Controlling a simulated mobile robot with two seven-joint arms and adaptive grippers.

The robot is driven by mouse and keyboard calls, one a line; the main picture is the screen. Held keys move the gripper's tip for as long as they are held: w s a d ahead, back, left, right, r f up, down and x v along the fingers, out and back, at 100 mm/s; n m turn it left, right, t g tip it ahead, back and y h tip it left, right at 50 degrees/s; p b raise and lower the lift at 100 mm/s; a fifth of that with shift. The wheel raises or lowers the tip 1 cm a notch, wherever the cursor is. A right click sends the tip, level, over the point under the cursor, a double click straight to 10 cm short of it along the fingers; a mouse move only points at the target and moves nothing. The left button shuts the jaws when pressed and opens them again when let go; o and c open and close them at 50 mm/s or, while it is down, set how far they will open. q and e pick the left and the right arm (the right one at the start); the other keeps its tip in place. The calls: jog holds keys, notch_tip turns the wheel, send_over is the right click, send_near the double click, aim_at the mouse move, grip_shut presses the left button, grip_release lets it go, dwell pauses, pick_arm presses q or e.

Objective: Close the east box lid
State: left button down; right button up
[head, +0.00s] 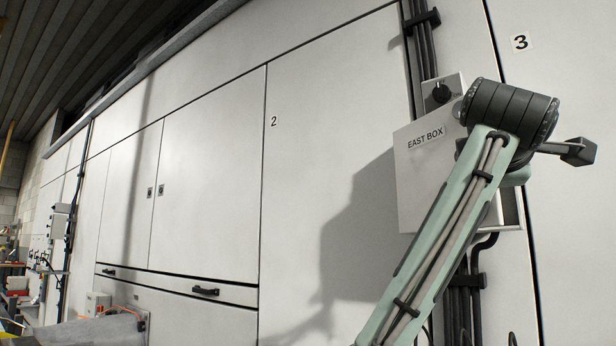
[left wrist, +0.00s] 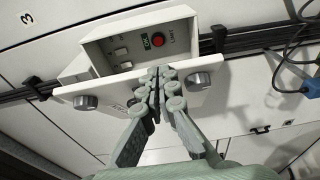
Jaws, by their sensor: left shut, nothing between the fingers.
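The east box (head: 408,185) is on the white wall panel, with its "EAST BOX" label facing out; my arm covers its right side. In the left wrist view the box (left wrist: 95,52) is open, showing a red button (left wrist: 157,40), a small green label and pale switches inside. A white panel with two round grey knobs, one at the left (left wrist: 87,102) and one at the right (left wrist: 198,80), runs along the opening; I take it for the lid. My left gripper (left wrist: 160,75) is shut and empty, its tips overlapping the panel's edge; contact is unclear. My right gripper is out of view.
Dark cables (head: 424,50) run up the wall. White cabinet doors (head: 213,180) fill the left. A blue plug (left wrist: 289,86) with a hanging cable shows at the wrist view's right.

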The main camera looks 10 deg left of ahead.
pick_arm(q)
jog(key=w+d+n+y, duration=0.3)
jog(key=w+d+y, duration=0.2)
jog(key=d, duration=0.1)
jog(key=shift+t, duration=0.4)
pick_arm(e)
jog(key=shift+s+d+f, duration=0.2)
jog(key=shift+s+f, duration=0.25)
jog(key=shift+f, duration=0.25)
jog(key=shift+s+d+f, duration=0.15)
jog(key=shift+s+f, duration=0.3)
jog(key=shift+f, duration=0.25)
pick_arm(q)
jog(key=shift+s+d, duration=0.1)
